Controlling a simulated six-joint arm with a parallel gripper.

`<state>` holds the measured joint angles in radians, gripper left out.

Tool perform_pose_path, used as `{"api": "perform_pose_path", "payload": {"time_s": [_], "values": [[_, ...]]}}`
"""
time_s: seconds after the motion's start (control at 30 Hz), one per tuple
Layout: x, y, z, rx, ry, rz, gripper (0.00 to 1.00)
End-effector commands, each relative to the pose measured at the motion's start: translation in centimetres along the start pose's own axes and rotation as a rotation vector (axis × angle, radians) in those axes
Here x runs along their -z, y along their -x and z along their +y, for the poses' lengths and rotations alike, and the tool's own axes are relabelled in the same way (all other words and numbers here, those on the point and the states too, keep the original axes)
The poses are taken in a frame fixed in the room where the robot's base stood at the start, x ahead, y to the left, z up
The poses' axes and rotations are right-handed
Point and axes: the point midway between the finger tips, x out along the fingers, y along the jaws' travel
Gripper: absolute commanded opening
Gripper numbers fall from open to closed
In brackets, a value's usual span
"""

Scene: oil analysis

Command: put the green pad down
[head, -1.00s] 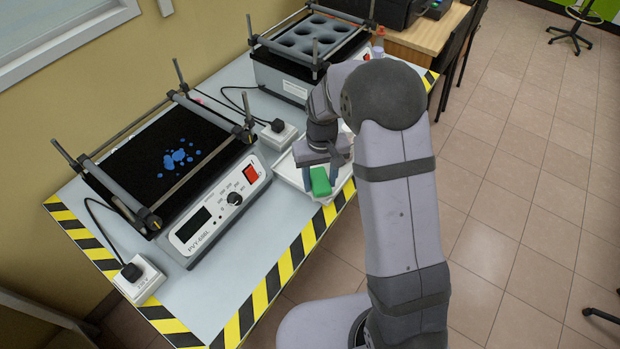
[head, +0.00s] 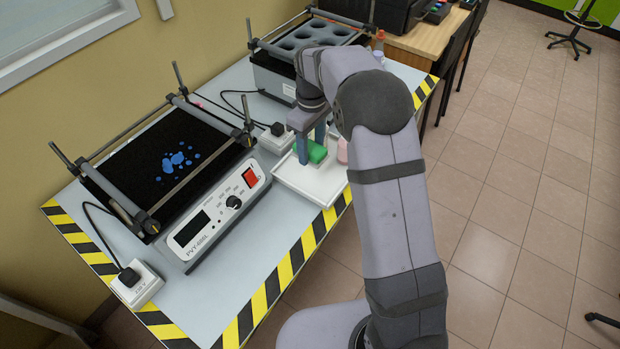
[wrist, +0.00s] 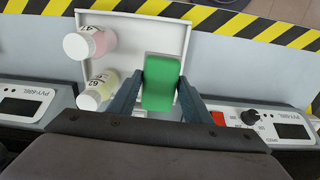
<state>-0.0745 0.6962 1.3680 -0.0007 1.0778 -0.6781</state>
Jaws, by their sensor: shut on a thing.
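The green pad (head: 311,151) is between the fingers of my gripper (head: 311,145), over the white tray (head: 315,188). In the wrist view the green pad (wrist: 161,83) sits between the two fingertips of my gripper (wrist: 160,92), which are shut on its sides. The white tray (wrist: 125,39) lies beneath it in that view. I cannot tell whether the pad touches the tray floor. My arm partly covers the tray's right side in the head view.
A bottle with pink contents (wrist: 88,43) and a bottle with yellowish contents (wrist: 97,92) stand in the tray beside the pad. A shaker with a black, blue-spotted top (head: 170,160) is left of the tray; another shaker (head: 300,50) stands behind.

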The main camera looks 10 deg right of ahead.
Motion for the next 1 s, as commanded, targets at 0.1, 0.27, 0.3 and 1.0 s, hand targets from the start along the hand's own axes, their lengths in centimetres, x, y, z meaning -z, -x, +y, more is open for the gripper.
{"api": "perform_pose_path", "payload": {"time_s": [0.1,0.27,0.3,1.0], "values": [[0.0,0.0,0.0,-0.001,0.029,0.001,0.27],[0.0,-0.4,0.0,0.000,0.034,0.000,0.27],[0.0,-0.7,0.0,0.000,0.034,0.000,0.27],[0.0,-6.8,0.0,0.000,0.032,0.000,0.27]]}}
